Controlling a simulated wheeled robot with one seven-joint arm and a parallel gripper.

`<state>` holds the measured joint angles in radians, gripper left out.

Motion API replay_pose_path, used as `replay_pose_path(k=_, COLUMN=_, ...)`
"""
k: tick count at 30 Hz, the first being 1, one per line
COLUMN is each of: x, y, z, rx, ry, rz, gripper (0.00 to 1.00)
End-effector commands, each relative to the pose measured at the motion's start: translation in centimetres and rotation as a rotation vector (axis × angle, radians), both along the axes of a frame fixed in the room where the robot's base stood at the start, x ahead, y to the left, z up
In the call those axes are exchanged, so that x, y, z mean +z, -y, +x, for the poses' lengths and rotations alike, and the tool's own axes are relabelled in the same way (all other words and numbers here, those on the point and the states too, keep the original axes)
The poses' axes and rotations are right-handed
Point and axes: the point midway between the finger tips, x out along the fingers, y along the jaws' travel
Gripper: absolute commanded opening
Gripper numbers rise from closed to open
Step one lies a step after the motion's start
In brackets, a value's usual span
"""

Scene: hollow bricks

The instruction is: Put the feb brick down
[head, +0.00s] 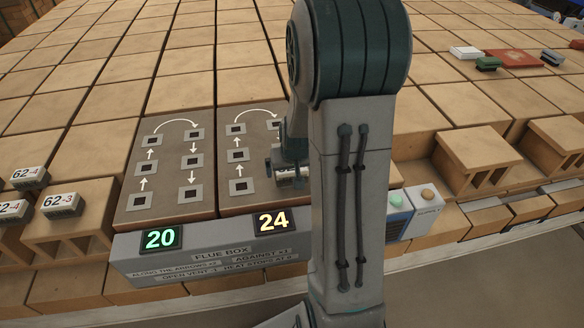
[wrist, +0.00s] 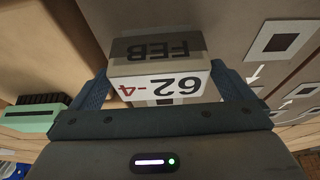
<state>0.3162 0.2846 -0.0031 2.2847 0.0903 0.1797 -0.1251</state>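The feb brick (wrist: 160,85) is a small block with a grey face marked FEB and a white face marked 62-4, upside down in the wrist view. My gripper (wrist: 163,75) has a finger on each side of it and is shut on it. In the head view my gripper (head: 288,175) is over the right part of the flue box (head: 205,262), mostly hidden behind my arm. I cannot tell whether the brick touches a surface below.
A box with green and orange buttons (head: 412,208) stands right of my arm.

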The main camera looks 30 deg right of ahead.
Motion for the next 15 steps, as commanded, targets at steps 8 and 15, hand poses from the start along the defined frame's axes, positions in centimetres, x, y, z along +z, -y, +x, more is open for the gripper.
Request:
replay_pose_path(k=8, x=1.2, y=-0.1, z=-0.2, rx=0.000, ry=0.003, rz=-0.001, gripper=1.00)
replay_pose_path(k=15, x=4.6, y=-0.4, z=-1.6, rx=0.001, ry=0.006, rz=-0.002, gripper=1.00)
